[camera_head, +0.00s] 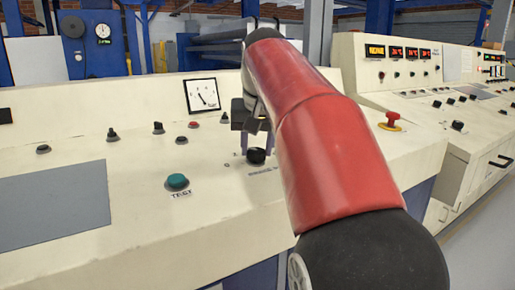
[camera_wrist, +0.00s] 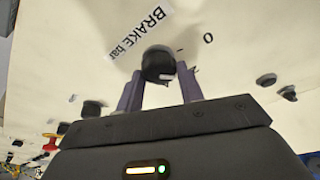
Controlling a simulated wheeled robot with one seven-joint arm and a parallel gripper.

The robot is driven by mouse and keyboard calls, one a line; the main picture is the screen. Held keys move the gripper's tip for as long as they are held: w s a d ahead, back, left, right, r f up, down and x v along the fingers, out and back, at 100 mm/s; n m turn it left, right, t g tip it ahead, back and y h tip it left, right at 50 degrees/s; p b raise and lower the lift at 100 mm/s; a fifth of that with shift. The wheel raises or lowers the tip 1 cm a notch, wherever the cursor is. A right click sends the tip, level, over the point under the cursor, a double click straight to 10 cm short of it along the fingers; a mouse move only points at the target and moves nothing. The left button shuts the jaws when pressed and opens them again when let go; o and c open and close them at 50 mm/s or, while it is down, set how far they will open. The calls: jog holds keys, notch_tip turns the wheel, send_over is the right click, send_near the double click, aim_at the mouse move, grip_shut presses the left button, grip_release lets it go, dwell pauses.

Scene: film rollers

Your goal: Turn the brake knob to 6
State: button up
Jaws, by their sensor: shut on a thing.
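The black round brake knob (camera_wrist: 158,62) sits on the cream panel beside the printed label "BRAKE bar" (camera_wrist: 141,33). A white mark shows on the knob's near side in the wrist view, toward my gripper body. A printed 0 (camera_wrist: 208,38) and another digit stand to the right of the knob; the rest of the scale is hidden. My gripper (camera_wrist: 160,78) has one grey finger on each side of the knob and is shut on it.
A dial gauge (camera_head: 202,95) stands behind the knob. A teal TEST button (camera_head: 177,181) and several small black knobs lie to the left. A red mushroom button (camera_head: 391,120) is right of my arm. A second console (camera_head: 460,110) stands further right.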

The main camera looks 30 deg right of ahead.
jog(key=m+g+h, duration=0.1)
jog(key=m, duration=0.5)
jog(key=shift+w+m+p, duration=0.1)
jog(key=shift+m+p, duration=0.2)
jog(key=m+g+p, duration=0.1)
jog(key=m, duration=0.2)
jog(key=shift+w+a+m+h, duration=0.1)
jog(key=shift+m+h, duration=0.2)
jog(key=shift+h, duration=0.1)
jog(key=m+g, duration=0.1)
jog(key=m, duration=0.2)
jog(key=shift+m, duration=0.4)
jog(key=m, duration=0.2)
jog(key=m+g, duration=0.1)
jog(key=m, duration=0.1)
jog(key=shift+w+g, duration=0.15)
jog(key=shift+g, duration=0.15)
jog(key=m+y, duration=0.1)
jog(key=m, duration=0.3)
jog(key=shift+g, duration=0.4)
jog(key=shift+m, duration=0.4)
jog(key=o, duration=1)
